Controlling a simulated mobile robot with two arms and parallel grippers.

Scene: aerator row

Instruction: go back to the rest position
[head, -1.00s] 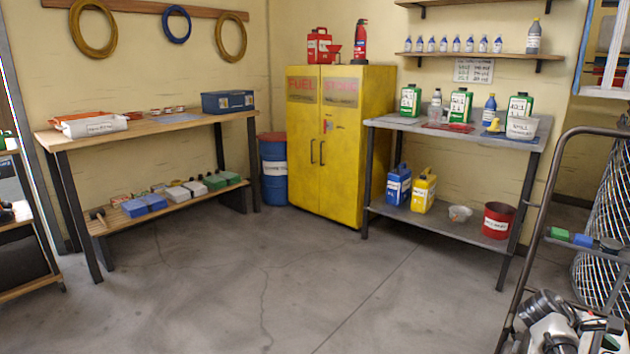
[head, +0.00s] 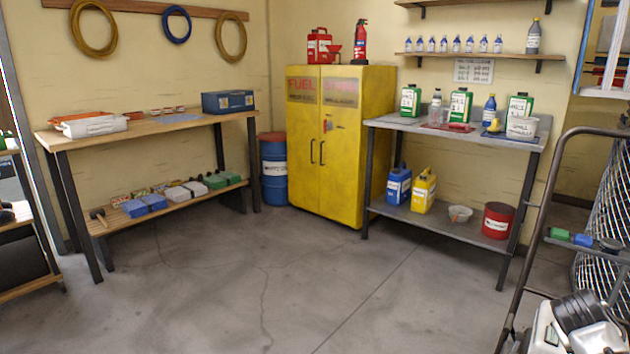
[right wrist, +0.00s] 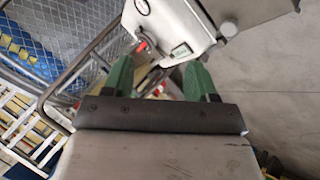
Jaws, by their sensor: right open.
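In the right wrist view my right gripper (right wrist: 158,68) has its two green fingers apart, with nothing held between them. A pale boxy part with a small green label shows beyond the fingers; I cannot tell how far off it is. In the head view part of my right arm shows in the lower right corner, and its fingers are not visible there. My left gripper is in neither view.
A wooden workbench (head: 160,124) stands at the left, a yellow fuel cabinet (head: 350,175) in the middle, a grey bench (head: 400,124) at the right. A metal-framed cart (head: 534,220) stands at the right edge. The concrete floor (head: 260,270) between is clear.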

